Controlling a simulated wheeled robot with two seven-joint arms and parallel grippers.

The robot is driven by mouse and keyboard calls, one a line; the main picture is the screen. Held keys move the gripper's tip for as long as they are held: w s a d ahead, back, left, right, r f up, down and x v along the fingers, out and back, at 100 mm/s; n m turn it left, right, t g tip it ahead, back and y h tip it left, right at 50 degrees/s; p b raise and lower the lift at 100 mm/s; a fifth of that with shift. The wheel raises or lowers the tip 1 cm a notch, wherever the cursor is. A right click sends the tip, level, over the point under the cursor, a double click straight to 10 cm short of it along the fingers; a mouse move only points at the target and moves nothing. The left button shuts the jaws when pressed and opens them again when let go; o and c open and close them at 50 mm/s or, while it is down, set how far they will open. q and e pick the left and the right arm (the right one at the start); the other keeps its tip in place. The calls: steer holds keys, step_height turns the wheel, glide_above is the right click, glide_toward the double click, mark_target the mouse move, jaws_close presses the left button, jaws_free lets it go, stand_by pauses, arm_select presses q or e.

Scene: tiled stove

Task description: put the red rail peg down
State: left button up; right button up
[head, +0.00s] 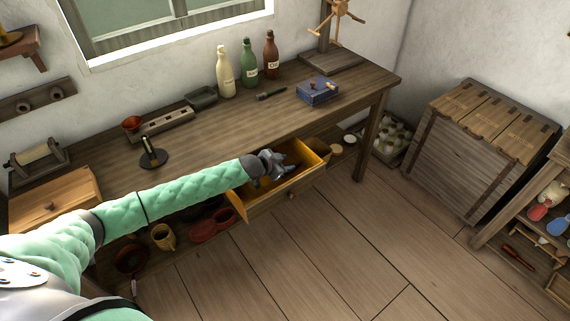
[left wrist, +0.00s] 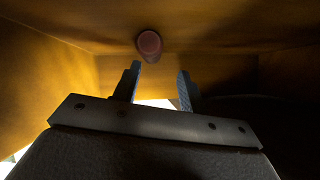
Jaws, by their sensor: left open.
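The red rail peg (left wrist: 149,43) shows in the left wrist view as a small dull-red round piece inside the wooden drawer, just beyond my fingertips and slightly left of the middle between them. My left gripper (left wrist: 159,73) is open, with a clear gap between its fingers and nothing held. In the head view my left gripper (head: 284,168) reaches into the open yellow-brown drawer (head: 311,152) under the workbench. The peg cannot be seen in the head view. My right gripper is not in view.
The workbench (head: 215,136) carries a blue box (head: 318,91), several bottles and a dark stand (head: 151,154). The drawer walls stand close around my left gripper. A lower shelf holds cups and red dishes (head: 207,228). The floor (head: 330,240) in front is clear.

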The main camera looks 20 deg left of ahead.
arm_select(q)
steer(key=shift+r, duration=0.45)
steer(key=shift+s+a, duration=0.2)
steer(key=shift+s, duration=0.1)
steer(key=b+v, duration=0.2)
steer(key=v, duration=0.3)
steer(key=shift+s+a+r, duration=0.15)
steer(key=shift+s+a, duration=0.05)
steer(key=shift+s, duration=0.1)
steer(key=shift+s+a+r, duration=0.15)
steer(key=shift+s+r, duration=0.15)
steer(key=shift+r, duration=0.05)
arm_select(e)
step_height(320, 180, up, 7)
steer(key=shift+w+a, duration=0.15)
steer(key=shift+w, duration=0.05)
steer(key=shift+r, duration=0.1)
